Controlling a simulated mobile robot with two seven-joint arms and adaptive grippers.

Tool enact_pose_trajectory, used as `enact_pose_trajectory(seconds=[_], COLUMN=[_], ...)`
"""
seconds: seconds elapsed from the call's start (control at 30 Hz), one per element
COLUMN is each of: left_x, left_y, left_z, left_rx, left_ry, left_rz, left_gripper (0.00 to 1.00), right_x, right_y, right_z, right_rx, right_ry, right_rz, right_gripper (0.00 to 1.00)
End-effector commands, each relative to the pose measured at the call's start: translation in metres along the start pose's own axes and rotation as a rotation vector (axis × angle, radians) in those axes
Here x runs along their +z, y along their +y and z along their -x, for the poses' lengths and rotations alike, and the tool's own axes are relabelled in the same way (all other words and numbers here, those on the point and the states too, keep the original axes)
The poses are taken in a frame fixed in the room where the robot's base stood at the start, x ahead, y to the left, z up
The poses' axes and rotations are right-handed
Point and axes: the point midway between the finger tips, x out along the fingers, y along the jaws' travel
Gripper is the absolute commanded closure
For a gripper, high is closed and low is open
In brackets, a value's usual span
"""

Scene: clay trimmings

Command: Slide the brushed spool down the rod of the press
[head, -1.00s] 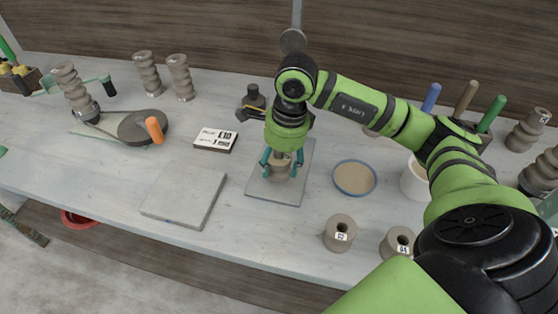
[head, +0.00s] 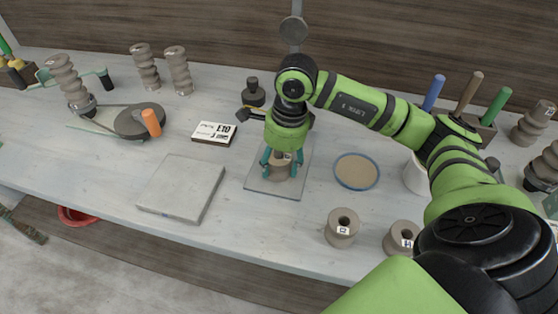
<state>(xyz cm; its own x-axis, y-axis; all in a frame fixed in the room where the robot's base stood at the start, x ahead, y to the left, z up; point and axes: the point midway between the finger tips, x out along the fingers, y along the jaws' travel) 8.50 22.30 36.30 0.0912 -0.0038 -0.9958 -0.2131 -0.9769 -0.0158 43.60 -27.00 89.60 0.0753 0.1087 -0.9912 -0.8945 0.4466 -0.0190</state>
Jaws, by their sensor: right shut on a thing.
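My right gripper (head: 282,164) points down over a flat grey base plate (head: 272,190). It is shut on a grey-brown spool (head: 279,172), its teal fingers on either side. The spool looks low, at or just above the plate; whether it touches I cannot tell. Its top and any rod through it are hidden by my gripper and wrist. A thin grey upright with a round disc (head: 293,31) shows behind my wrist; I cannot tell whether it belongs to the press. Two similar labelled spools (head: 342,228) (head: 401,238) stand at the front right. My left gripper is out of view.
A blue-rimmed round dish (head: 356,171) lies close right of the plate, with a white cup (head: 415,174) beyond. A grey slab (head: 181,188) and a price card (head: 214,133) lie left. A dark knobbed object (head: 253,93) stands behind. The front middle of the table is clear.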

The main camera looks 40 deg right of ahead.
Motion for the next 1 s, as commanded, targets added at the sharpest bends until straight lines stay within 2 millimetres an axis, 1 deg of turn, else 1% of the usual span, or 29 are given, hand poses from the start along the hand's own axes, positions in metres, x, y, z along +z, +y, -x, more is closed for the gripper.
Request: enact_pose_trajectory(seconds=[0.23, 0.27, 0.3, 0.63, 0.73, 0.87, 1.0], left_x=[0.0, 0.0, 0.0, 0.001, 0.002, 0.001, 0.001], left_y=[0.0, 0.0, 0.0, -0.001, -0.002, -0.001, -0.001], left_z=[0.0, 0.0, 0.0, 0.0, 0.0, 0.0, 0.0], left_rx=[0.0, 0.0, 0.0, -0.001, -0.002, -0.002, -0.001], left_ry=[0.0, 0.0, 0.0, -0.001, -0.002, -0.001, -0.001], left_rz=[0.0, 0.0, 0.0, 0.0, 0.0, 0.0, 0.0], left_gripper=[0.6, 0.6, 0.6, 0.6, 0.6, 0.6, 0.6], right_x=[0.0, 0.0, 0.0, 0.0, 0.0, 0.001, 0.001], right_y=[0.0, 0.0, 0.0, 0.0, 0.0, -0.001, -0.001], right_z=[0.001, 0.001, 0.001, 0.0, 0.004, 0.02, 0.05], right_rx=[-0.001, -0.001, -0.001, 0.001, -0.001, -0.005, -0.007], right_ry=[-0.001, -0.001, -0.001, 0.001, -0.001, -0.002, -0.003], right_rz=[0.0, 0.0, 0.0, 0.0, 0.0, 0.0, 0.0], right_gripper=[0.84, 0.29, 0.13, 0.13, 0.13, 0.13, 0.13])
